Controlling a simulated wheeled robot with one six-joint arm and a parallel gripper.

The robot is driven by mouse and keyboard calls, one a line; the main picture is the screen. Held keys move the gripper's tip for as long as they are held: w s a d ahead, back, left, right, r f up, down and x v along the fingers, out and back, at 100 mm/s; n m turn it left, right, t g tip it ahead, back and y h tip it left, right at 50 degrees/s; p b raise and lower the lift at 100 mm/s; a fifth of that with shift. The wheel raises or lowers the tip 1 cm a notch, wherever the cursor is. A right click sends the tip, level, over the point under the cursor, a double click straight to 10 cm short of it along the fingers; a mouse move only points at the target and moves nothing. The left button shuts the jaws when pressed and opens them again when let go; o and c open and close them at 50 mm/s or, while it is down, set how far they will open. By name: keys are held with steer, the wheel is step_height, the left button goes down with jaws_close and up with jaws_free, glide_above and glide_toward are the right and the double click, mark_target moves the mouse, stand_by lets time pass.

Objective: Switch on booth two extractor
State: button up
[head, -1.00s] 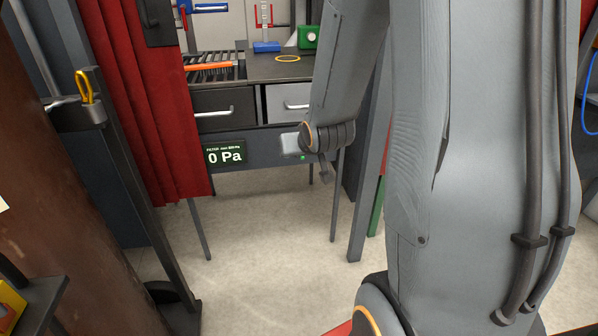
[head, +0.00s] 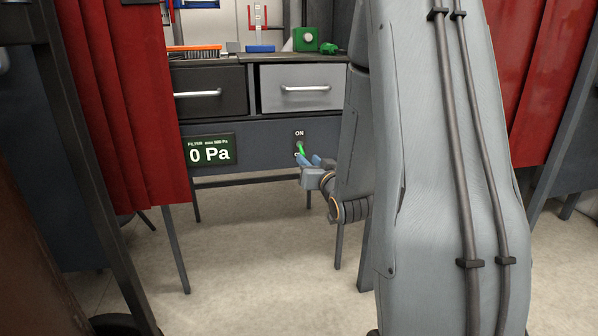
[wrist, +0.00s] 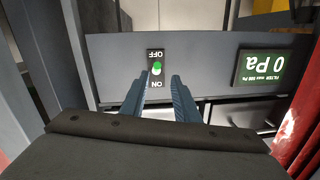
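The extractor switch (head: 299,147) is a dark plate with a green-tipped lever, set in the grey panel under the drawers. In the upside-down wrist view the switch (wrist: 156,69) shows OFF at the top and ON at the bottom; its lever seems to lean toward OFF. The filter display (head: 209,150) reads 0 Pa; it also shows in the wrist view (wrist: 264,68). My gripper (head: 309,160) is open and empty, its blue fingers just below and in front of the switch. In the wrist view my gripper (wrist: 159,76) points at the lever with a gap between its fingers. I cannot tell whether they touch.
A dark drawer (head: 208,92) and a grey drawer (head: 302,88) sit above the panel. Red curtains (head: 130,110) hang on both sides. A brush (head: 194,47) and a green block (head: 305,39) are on the worktop. The floor under the bench is mostly clear.

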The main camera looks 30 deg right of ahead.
mark_target(302, 152)
steer(key=shift+t, duration=0.3)
steer(key=w+b, duration=0.1)
steer(key=w, duration=0.1)
steer(key=w+d+b, duration=0.1)
steer(key=w, duration=0.2)
steer(key=w+d+f+b, duration=0.1)
steer(key=w+b, duration=0.1)
steer(key=w, duration=0.1)
jaws_close()
